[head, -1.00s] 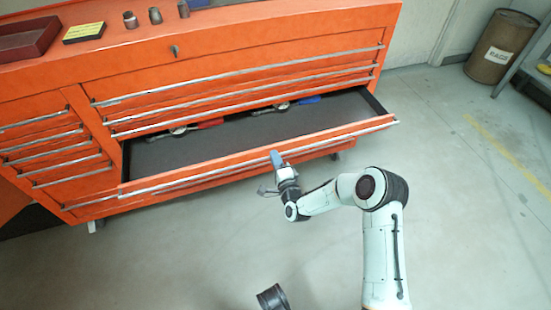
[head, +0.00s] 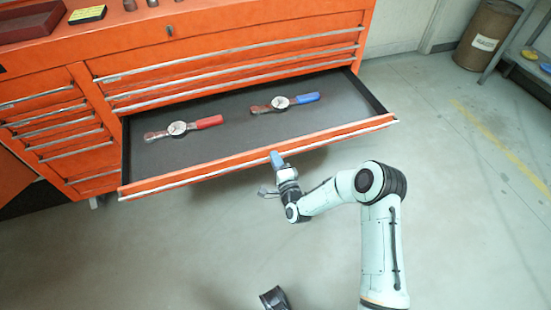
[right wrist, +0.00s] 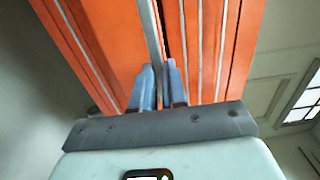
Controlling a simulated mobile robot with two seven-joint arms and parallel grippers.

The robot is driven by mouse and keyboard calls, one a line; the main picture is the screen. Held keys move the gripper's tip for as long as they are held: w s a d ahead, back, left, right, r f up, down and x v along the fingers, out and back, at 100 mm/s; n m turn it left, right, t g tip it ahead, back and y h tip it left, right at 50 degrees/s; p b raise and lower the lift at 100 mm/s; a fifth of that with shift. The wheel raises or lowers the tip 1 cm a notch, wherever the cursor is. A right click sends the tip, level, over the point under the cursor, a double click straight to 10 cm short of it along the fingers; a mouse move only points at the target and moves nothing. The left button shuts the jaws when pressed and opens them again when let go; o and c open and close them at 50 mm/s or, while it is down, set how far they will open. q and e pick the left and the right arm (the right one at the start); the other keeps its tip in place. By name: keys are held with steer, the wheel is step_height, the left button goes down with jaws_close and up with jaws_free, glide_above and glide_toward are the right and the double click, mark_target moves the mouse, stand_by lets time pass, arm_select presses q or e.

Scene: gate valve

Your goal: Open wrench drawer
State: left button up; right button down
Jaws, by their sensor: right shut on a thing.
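The wrench drawer (head: 235,132) of the orange tool chest is pulled well out, with its dark floor showing. Two dial torque wrenches lie in it: one with a red handle (head: 208,122) at the left and one with a blue handle (head: 306,98) at the right. My right gripper (head: 276,158) is at the middle of the drawer's front edge, shut on the long metal handle (head: 180,181). In the right wrist view, the blue-grey fingers (right wrist: 158,88) close around the handle strip (right wrist: 148,35).
Shut drawers (head: 60,130) fill the chest's left side, and more stay shut above the open one. On the chest top are a dark red tray (head: 30,22), a yellow-black box (head: 87,14) and several sockets. A brown drum (head: 487,36) stands at the right. The floor before the chest is clear.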

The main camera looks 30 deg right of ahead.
steer(key=c, duration=1.2)
jaws_free()
steer(key=shift+o, duration=0.2)
arm_select(q)
steer(key=r+p, duration=0.1)
steer(key=d+r, duration=0.1)
steer(key=s+r+p, duration=0.1)
steer(key=shift+d+r+h+p, duration=0.2)
steer(key=shift+d+h+p, duration=0.1)
steer(key=shift+d, duration=0.05)
arm_select(e)
steer(key=v, duration=1.3)
steer(key=shift+s, duration=0.15)
steer(key=shift+a, duration=0.1)
